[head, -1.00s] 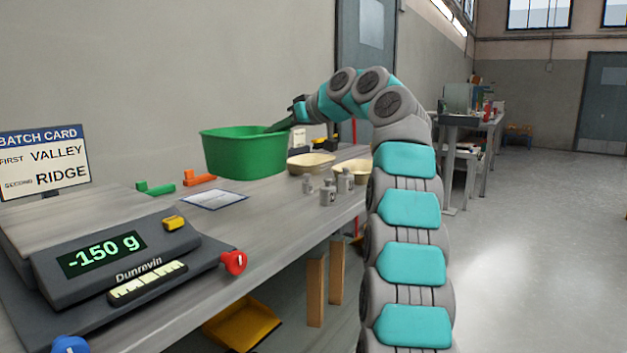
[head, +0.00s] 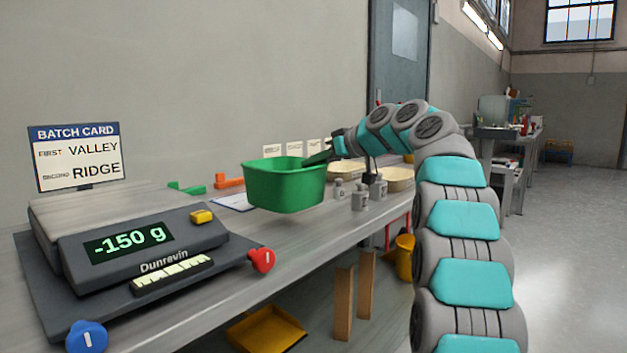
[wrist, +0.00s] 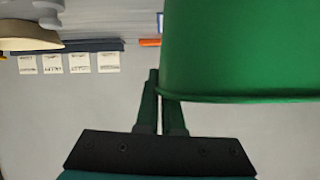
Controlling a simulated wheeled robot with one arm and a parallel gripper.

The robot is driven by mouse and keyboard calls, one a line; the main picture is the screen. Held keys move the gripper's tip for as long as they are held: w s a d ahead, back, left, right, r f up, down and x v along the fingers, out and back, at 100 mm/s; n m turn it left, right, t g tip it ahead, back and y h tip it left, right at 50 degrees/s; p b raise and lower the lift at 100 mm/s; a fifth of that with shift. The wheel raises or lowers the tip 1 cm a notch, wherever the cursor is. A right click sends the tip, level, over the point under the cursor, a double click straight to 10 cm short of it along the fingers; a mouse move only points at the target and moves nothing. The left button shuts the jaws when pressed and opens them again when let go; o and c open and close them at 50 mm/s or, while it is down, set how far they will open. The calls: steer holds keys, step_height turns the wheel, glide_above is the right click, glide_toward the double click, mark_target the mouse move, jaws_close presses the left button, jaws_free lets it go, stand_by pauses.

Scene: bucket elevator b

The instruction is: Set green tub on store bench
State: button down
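The green tub (head: 284,187) is held above the long grey bench (head: 215,290) in the head view, upright or nearly so. Its green wall fills the upper right of the wrist view (wrist: 245,50). My gripper (head: 318,157) is at the tub's right-hand rim. In the wrist view its two dark fingers (wrist: 160,95) are close together at the tub's edge, shut on the rim. The tub's inside is mostly hidden. Another bench (head: 508,133) stands far back on the right. No label shows which is the store bench.
A scale (head: 140,250) reading -150 g and a batch card (head: 78,157) are at left. Grey weights (head: 359,197) and cream bowls (head: 398,179) stand right of the tub. An orange piece (head: 229,182) lies behind it. Open floor (head: 570,240) lies right.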

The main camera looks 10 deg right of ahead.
steer(key=shift+f+b, duration=0.4)
steer(key=shift+f, duration=1.45)
steer(key=shift+f, duration=0.15)
steer(key=c, duration=1.1)
jaws_free()
steer(key=shift+o, duration=0.2)
steer(key=shift+r, duration=0.25)
steer(key=v, duration=1.2)
steer(key=shift+b, duration=0.35)
steer(key=shift+f, duration=0.15)
